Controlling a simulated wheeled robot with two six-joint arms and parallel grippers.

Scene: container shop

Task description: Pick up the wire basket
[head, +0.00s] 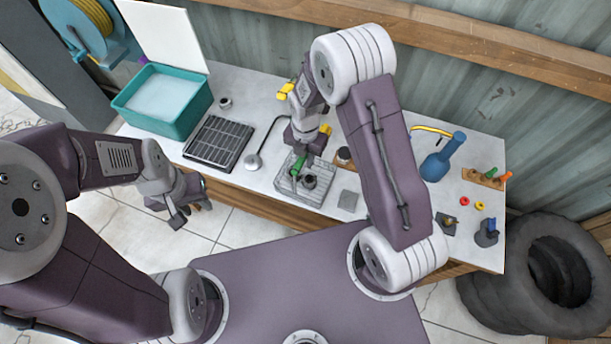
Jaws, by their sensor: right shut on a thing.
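The wire basket (286,188) is a low grey open container near the front edge of the bench, at the middle of the head view. It holds a green-handled thing (298,165) and a small dark round thing (310,181). My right gripper (305,150) points down at the basket's far side and is shut on its rim; the exact contact is partly hidden. I cannot tell whether the basket touches the bench. My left gripper (186,207) is open and empty, in front of the bench, left of the basket and apart from it.
On the bench (259,102) are a teal tub (190,122), a dark slatted tray (218,143), a ladle (256,157), a blue bottle (442,160) and a wooden peg block (484,178). Black tires (545,270) stand at the right.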

